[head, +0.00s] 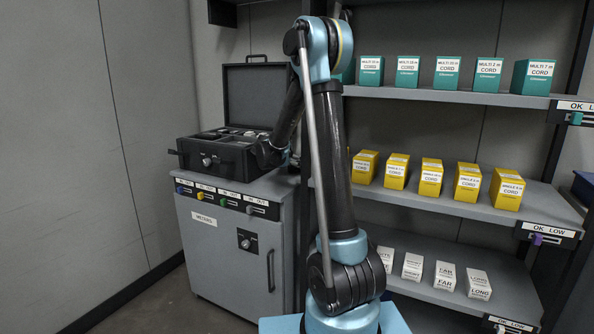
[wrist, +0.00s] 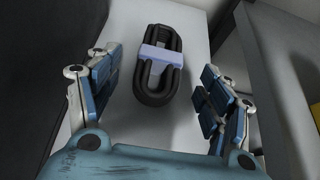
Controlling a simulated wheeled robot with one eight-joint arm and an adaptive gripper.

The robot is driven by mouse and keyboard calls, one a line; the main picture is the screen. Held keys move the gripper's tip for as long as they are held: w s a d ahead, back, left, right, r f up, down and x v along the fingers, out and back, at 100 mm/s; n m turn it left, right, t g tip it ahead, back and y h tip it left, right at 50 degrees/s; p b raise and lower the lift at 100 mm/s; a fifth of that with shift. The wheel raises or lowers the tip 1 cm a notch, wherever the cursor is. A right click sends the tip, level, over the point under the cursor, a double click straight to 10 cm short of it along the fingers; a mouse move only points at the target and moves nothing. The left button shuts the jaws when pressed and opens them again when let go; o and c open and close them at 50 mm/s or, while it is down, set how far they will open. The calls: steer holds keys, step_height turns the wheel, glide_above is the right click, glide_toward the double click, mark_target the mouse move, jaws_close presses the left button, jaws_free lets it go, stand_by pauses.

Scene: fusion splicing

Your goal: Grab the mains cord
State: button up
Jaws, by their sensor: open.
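The mains cord (wrist: 158,78) is a black coiled bundle with a pale lavender band around its middle. In the wrist view it lies on a light grey surface (wrist: 190,25), ahead of my gripper and between the lines of its fingers. My gripper (wrist: 156,92) is open, with blue-padded fingers to the left and right of the cord and nothing held. I cannot tell how far above the cord the fingers are. In the head view my arm hides the gripper and the cord.
An open black case (head: 222,150) stands on a grey cabinet (head: 230,255) at the left. Shelves on the right hold green boxes (head: 447,72), yellow boxes (head: 431,177) and small white boxes (head: 445,276). In the wrist view a dark surface lies to the left and a grey edge to the right.

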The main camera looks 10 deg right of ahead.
steer(key=x, duration=0.4)
steer(key=shift+w+d+r, duration=0.1)
steer(key=shift+w+d, duration=0.15)
steer(key=shift+w, duration=0.2)
steer(key=c, duration=1.3)
